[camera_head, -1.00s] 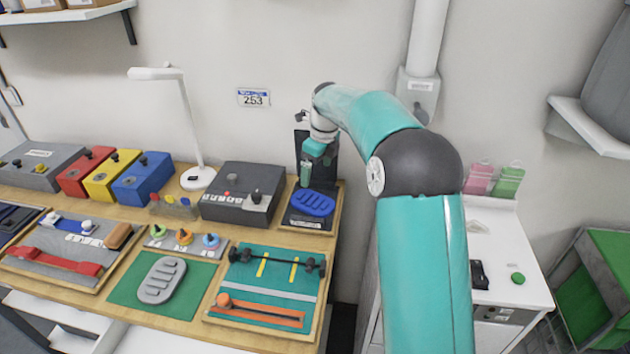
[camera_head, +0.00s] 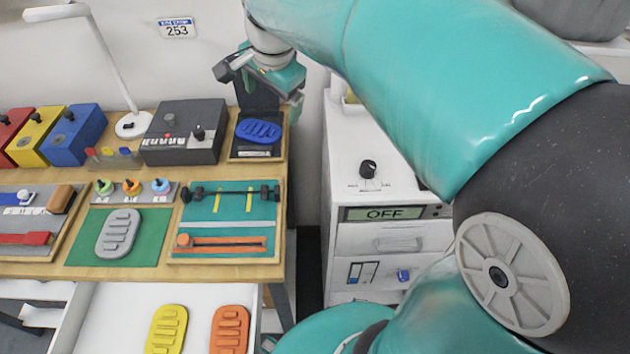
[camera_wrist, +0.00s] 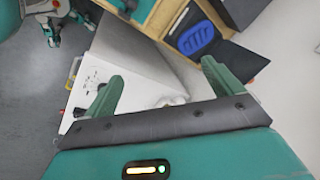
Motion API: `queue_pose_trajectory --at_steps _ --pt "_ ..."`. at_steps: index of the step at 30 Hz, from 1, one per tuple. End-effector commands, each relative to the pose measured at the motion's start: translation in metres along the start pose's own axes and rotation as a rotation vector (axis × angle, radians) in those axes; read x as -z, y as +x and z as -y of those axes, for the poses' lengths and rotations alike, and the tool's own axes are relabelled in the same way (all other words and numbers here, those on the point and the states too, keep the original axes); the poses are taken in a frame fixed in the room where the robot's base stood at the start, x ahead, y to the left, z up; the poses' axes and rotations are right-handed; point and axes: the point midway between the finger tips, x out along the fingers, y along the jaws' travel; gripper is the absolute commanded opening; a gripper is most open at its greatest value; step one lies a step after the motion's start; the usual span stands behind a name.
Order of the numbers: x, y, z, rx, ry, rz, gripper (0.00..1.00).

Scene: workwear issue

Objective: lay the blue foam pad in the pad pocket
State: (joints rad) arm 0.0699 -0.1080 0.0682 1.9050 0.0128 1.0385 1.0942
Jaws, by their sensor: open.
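The blue foam pad (camera_head: 259,130) is a ribbed oval lying on a dark stand (camera_head: 245,153) at the right back of the bench. It also shows in the wrist view (camera_wrist: 196,40), near the top. My gripper (camera_wrist: 164,85) is open in the wrist view, with nothing between its two green fingers. In the head view my gripper (camera_head: 290,88) hangs above and to the right of the blue pad, apart from it. A grey ribbed oval (camera_head: 118,234) lies on a green mat (camera_head: 80,238). I cannot tell for sure which spot is the pad pocket.
An open white drawer (camera_head: 110,325) below the bench holds a yellow pad (camera_head: 166,330) and an orange pad (camera_head: 230,328). A dark control box (camera_head: 182,130) and a lamp (camera_head: 132,124) stand left of the blue pad. A white cabinet (camera_head: 390,239) stands to the right.

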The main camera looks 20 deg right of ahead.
Motion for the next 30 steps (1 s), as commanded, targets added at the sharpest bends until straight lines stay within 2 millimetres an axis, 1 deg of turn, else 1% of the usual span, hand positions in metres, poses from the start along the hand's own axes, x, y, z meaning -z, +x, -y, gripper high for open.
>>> queue_pose_trajectory --at_steps 1,3,5,9,15,18,21,24,30 --pt "-0.008 -0.009 -0.014 0.014 -0.076 -0.012 0.92" --pt "-0.017 -0.016 -0.032 0.027 -0.191 -0.026 0.92" --pt "-0.025 -0.021 -0.047 0.038 -0.289 -0.039 0.92" --pt "-0.042 -0.028 -0.085 0.061 -0.513 -0.072 0.92" --pt "-0.068 -0.027 -0.137 0.087 -0.832 -0.123 0.92" --pt "-0.077 -0.022 -0.157 0.094 -0.963 -0.146 0.92" --pt "-0.084 -0.018 -0.170 0.098 -1.051 -0.162 0.92" --pt "-0.087 -0.016 -0.175 0.100 -1.093 -0.169 0.92" --pt "-0.087 -0.016 -0.176 0.099 -1.100 -0.169 0.92"
